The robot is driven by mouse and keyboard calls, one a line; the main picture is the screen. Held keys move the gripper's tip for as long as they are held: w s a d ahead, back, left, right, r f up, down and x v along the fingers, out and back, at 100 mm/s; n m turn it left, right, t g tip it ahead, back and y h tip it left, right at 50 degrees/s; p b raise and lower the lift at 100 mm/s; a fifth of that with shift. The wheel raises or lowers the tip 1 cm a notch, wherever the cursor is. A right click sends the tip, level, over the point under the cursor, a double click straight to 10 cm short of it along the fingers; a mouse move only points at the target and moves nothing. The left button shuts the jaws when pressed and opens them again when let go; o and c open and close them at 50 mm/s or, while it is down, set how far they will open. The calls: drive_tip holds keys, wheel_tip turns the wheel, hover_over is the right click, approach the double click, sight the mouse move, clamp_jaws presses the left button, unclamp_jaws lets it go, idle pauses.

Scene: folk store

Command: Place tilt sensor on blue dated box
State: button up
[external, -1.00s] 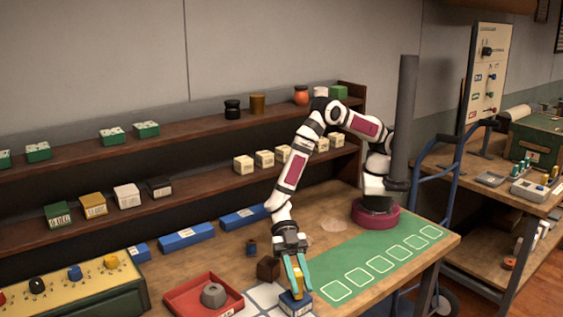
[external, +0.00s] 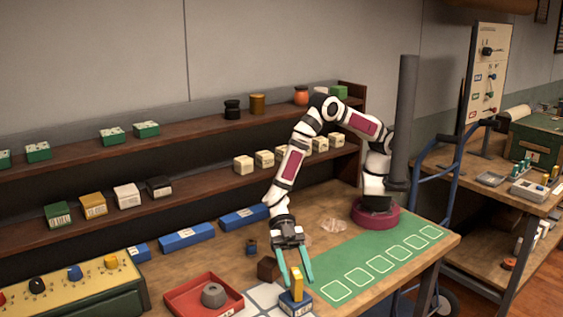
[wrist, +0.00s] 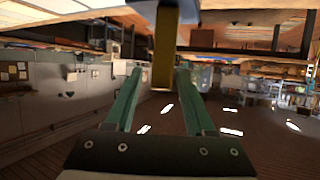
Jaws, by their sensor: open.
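A yellow upright block (external: 297,283), which looks like the tilt sensor, stands on top of a blue box (external: 294,303) with a white label at the front of the table. The label's text is too small to read. My gripper (external: 295,282) is open, its two green fingers spread on either side of the yellow block. In the wrist view, the yellow block (wrist: 165,62) shows ahead between the apart fingertips of my gripper (wrist: 158,75). A blurred part of the blue box is not clearly made out there.
A red tray (external: 181,305) with a grey hex nut (external: 213,294) lies left of the blue box. A brown block (external: 268,268) stands just behind it. A green mat (external: 375,265) with outlined squares lies right. Shelves (external: 215,197) hold several small boxes behind.

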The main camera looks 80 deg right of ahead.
drive_tip(key=v, duration=0.9)
drive_tip(key=shift+w+d, duration=0.15)
drive_tip(key=shift+d, duration=0.1)
drive_tip(key=shift+r, duration=0.1)
